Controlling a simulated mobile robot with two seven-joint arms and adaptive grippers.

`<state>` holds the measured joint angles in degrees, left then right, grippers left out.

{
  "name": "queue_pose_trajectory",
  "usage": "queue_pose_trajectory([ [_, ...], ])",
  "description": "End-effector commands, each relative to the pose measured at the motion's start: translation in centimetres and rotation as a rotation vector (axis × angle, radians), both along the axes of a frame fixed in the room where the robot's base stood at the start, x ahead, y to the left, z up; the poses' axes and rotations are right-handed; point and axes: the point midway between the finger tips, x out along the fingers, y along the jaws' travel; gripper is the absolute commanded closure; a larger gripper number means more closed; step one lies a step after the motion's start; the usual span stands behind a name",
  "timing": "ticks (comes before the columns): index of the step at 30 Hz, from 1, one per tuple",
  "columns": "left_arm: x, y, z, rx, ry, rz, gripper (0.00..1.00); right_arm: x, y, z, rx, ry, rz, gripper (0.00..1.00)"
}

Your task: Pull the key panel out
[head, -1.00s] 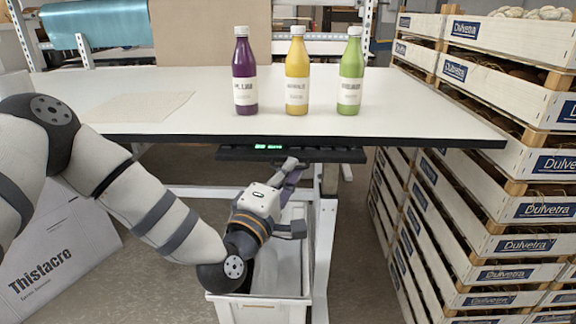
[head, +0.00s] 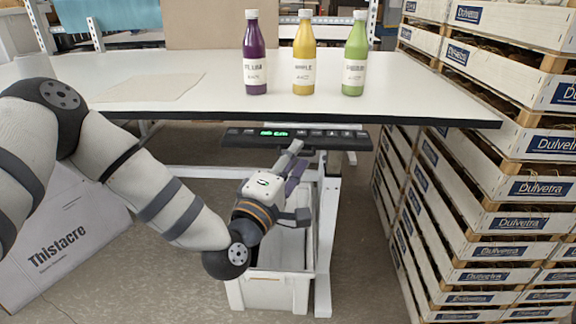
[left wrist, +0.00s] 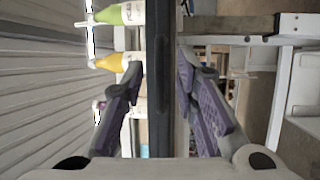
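The key panel (head: 240,139) is a long dark strip with a green lit display, under the front edge of the white table (head: 140,96). Its keyed face shows in the head view. My left gripper (head: 299,179) is just below and in front of it, with the upper finger overlapping its lower edge. In the left wrist view, a dark upright band (left wrist: 161,80) runs between the spread fingers of my left gripper (left wrist: 160,72); I cannot tell if it is the panel or the table edge. No clear contact shows. My right gripper is out of view.
Purple (head: 254,60), yellow (head: 304,60) and green (head: 355,60) bottles stand on the table. A white bin (head: 268,290) is below my left gripper, beside a white table leg (head: 327,220). Stacked crates (head: 520,220) close off the right.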

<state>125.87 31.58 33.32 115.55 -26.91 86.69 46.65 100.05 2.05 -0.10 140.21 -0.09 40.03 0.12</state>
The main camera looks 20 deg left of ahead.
Motion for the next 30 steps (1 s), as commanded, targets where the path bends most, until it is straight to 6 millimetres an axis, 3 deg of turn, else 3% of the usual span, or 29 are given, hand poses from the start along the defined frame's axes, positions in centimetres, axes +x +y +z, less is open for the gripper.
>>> queue_pose_trajectory([
  [9, -7.8, 0.9, -1.5, -0.003, 0.006, -0.001, 0.73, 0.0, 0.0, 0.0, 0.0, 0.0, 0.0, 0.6],
  [13, -10.1, 1.2, -1.8, -0.001, 0.005, 0.0, 0.73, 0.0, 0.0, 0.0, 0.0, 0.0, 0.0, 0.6],
  [18, -11.3, 1.4, -1.9, -0.002, 0.002, 0.001, 0.73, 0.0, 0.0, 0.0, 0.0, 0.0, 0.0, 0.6],
  [30, -11.3, 1.3, -2.1, 0.005, 0.009, -0.004, 0.73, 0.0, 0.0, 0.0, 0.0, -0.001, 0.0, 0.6],
])
